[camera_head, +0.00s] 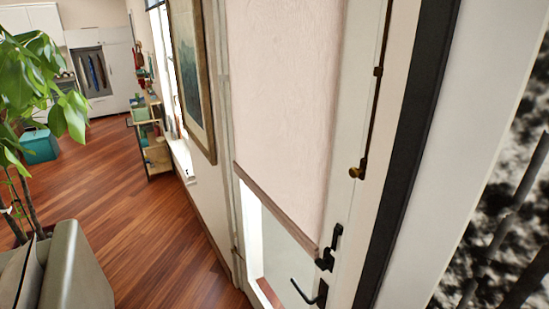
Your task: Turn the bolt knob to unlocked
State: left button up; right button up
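A small brass-coloured bolt knob (356,172) sits at the lower end of a long dark bolt rod (382,45) on a pale door frame. The rod runs up the right side of the door and passes a dark bracket (378,71). The top of the rod is cut off by the picture edge. Below the knob are a black latch (328,250) and a black lever handle (308,293). I cannot tell from this view whether the bolt is locked. Neither of my grippers is in view.
A pale blind (285,100) covers most of the door glass. A dark vertical frame strip (412,140) stands right of the bolt. A sofa (75,270) and a leafy plant (35,90) are at the left. Wooden floor (150,230) between sofa and door is clear.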

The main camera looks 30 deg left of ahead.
aim_at(324, 265)
jog(key=z, duration=2.15)
jog(key=k, duration=0.45)
jog(key=u, duration=2.25)
jog(key=i, duration=0.5)
